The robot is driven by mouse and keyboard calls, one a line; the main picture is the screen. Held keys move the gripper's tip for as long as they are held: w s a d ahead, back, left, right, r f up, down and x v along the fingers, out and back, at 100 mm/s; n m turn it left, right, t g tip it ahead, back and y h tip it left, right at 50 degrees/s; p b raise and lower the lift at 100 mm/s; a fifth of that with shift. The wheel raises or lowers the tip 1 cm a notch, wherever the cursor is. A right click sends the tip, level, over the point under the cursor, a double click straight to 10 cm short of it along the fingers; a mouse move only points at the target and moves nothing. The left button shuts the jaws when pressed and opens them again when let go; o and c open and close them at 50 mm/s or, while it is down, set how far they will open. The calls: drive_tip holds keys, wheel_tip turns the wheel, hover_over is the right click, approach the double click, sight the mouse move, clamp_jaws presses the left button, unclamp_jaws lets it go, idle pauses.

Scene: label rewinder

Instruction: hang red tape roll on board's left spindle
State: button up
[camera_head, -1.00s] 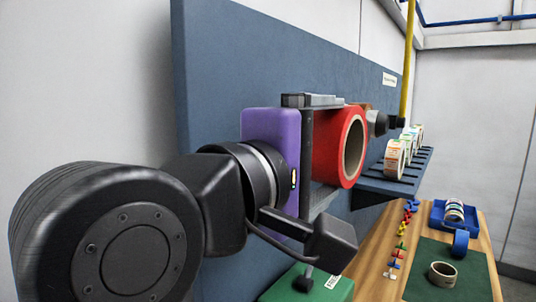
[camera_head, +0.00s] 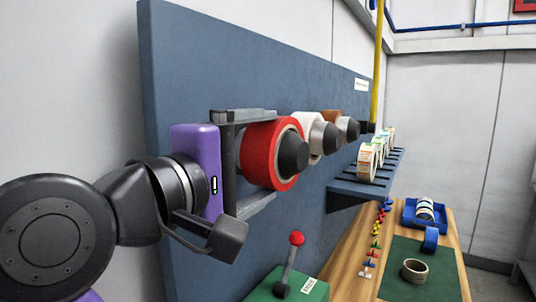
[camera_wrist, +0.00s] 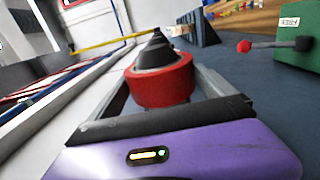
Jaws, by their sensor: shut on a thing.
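The red tape roll (camera_head: 259,153) is around the left spindle (camera_head: 293,154) of the blue-grey board (camera_head: 225,60). The spindle's black cone tip sticks out through the roll's core, also in the wrist view, where the red roll (camera_wrist: 160,85) has the black cone (camera_wrist: 155,55) beyond it. My gripper (camera_head: 262,160) is shut on the roll, one finger above and one below. Its purple body is left of the roll. I cannot tell how far the roll is from the board's face.
To the right, a white roll (camera_head: 312,122) and a brown roll (camera_head: 333,117) hang on neighbouring black spindles. A shelf (camera_head: 350,192) holds several label rolls. Below stand a green box with a red-knobbed lever (camera_head: 290,262) and a wooden table (camera_head: 345,275) with pins, a blue tray and tape rolls.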

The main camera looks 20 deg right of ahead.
drive_tip(key=shift+w+a+p, duration=0.5)
drive_tip(key=shift+w+a, duration=0.25)
drive_tip(key=shift+w, duration=0.25)
drive_tip(key=o, duration=1.3)
drive_tip(key=shift+p+v, duration=0.8)
drive_tip(key=shift+v, duration=2.7)
